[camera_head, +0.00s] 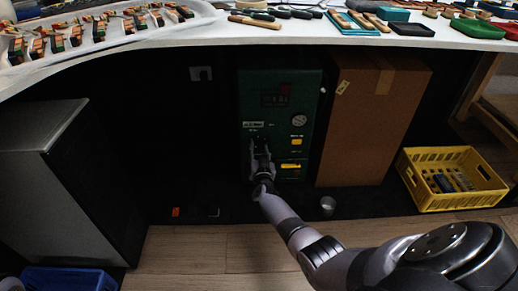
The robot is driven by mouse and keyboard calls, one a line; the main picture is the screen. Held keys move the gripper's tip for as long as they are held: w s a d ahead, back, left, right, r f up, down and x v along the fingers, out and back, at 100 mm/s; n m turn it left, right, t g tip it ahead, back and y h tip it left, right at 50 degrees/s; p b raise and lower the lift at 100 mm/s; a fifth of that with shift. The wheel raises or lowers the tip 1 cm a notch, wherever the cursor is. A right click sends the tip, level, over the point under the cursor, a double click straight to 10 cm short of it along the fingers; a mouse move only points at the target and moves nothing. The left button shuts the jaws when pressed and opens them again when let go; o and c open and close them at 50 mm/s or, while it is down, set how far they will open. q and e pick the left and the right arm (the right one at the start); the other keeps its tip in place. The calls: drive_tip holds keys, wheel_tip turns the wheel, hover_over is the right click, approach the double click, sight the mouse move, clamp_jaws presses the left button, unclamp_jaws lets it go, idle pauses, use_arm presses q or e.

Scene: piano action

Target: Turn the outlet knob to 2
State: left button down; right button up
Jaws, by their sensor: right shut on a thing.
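A dark green machine (306,80) stands under the white workbench. Its front has a dark display panel, a round gauge (299,121), small labels and yellow parts. My right arm reaches in from the lower right. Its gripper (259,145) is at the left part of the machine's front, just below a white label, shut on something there. The outlet knob cannot be made out: the fingers cover that spot, and I cannot read any setting. My left gripper is not in view.
A tall cardboard box (372,125) stands close to the right of the machine. A yellow crate (455,200) and a small metal cup (327,205) are on the floor. A grey cabinet (40,190) is at left. The benchtop (240,38) overhangs with tools.

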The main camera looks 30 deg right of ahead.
idle(0.4)
drive_tip(key=o, duration=1.2)
drive_tip(key=shift+c, duration=0.2)
drive_tip(key=shift+s+a, duration=0.1)
drive_tip(key=v, duration=1.1)
drive_tip(key=shift+s+a, duration=0.15)
drive_tip(key=shift+s, duration=0.2)
